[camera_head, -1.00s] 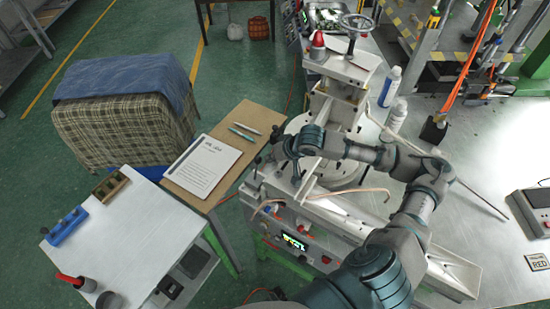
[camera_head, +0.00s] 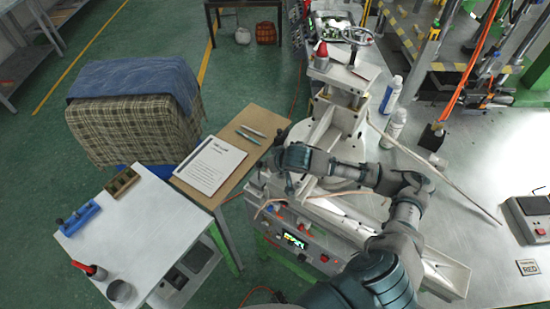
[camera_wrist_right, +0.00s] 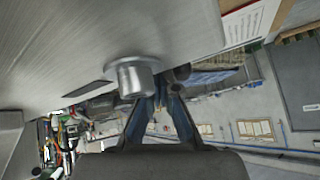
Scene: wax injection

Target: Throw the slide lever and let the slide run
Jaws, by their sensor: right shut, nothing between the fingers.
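The wax injection machine (camera_head: 330,262) stands on the bench with a lit front panel and a long pale slide channel (camera_head: 443,275). My right gripper (camera_head: 288,186) is at the left end of the machine, over its upper edge, its fingers pointing down. In the right wrist view its two dark fingers (camera_wrist_right: 160,88) meet at the tips with nothing between them. A grey metal cylinder (camera_wrist_right: 133,77) is close beside the fingers on the left, and a dark rounded part (camera_wrist_right: 182,72) is just right of the tips. I cannot clearly make out the slide lever; the gripper may cover it. My left gripper is out of view.
A brown board with a notebook (camera_head: 209,165) and a white side table (camera_head: 150,230) lie left.

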